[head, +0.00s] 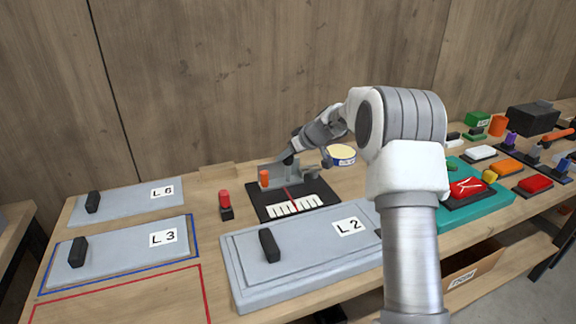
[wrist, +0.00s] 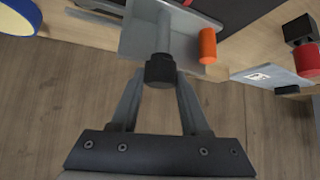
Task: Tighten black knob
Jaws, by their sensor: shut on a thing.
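The black knob (wrist: 160,70) sits on the end of a grey shaft (wrist: 164,35) in the wrist view. The shaft stands out from a grey metal bracket (wrist: 190,38). My gripper (wrist: 160,88) is shut on the black knob, one finger on each side of it. In the head view my gripper (head: 287,158) reaches the bracket (head: 276,177) from above and right. The knob is small and partly covered there. An orange cylinder (wrist: 207,46) stands on the bracket beside the knob; it also shows in the head view (head: 264,178).
The bracket is on a black board (head: 262,203) with a white striped scale. A red-capped black piece (head: 225,205) stands left of it. Grey panel L2 (head: 300,268) lies in front, L3 (head: 110,262) and L6 (head: 135,205) left. A yellow-topped round container (head: 342,155) is close right.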

